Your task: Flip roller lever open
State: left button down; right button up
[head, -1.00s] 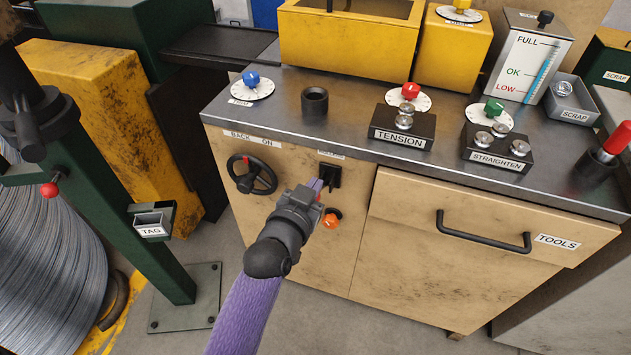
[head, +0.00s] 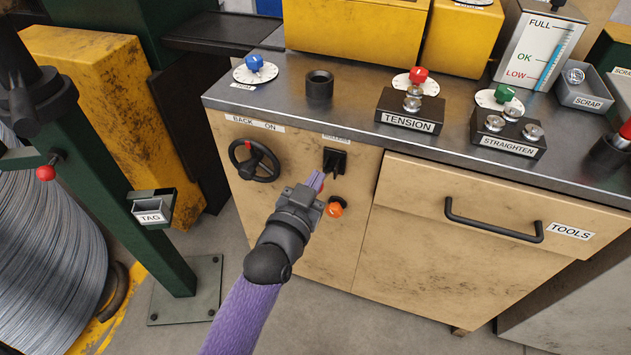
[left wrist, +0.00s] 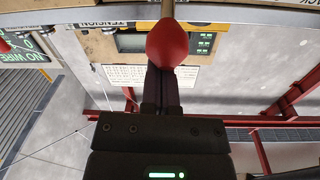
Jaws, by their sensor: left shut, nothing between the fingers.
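The roller lever's black bracket (head: 334,158) sits on the tan cabinet front under a small label that is too blurred to read. My left gripper (head: 319,180) is in front of and just below this bracket, with its fingers shut and empty. In the left wrist view, a red knob (left wrist: 167,43) on a pale stem stands at the tips of my shut fingers (left wrist: 161,88). I cannot tell whether they touch. My right gripper is not in view.
An orange button (head: 334,208) is just right of my gripper. A black handwheel (head: 254,161) is to the left, and the TOOLS drawer handle (head: 493,222) to the right. The metal worktop (head: 350,108) overhangs above. The floor in front of the cabinet is free.

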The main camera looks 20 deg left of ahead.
pick_arm(q)
notch_tip(320, 180, down, 15)
jog(key=m+t+h+b, duration=0.1)
jog(key=t+b, duration=0.8)
jog(key=b, duration=1.5)
jog(key=shift+s+f+t+h, duration=0.15)
jog(key=shift+s+t+h, duration=0.25)
jog(key=shift+s, duration=0.05)
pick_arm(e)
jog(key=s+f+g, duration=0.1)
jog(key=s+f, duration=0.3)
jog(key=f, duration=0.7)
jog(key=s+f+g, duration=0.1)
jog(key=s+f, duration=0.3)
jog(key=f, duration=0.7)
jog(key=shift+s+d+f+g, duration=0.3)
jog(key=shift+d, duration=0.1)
pick_arm(q)
jog(key=shift+f, duration=0.15)
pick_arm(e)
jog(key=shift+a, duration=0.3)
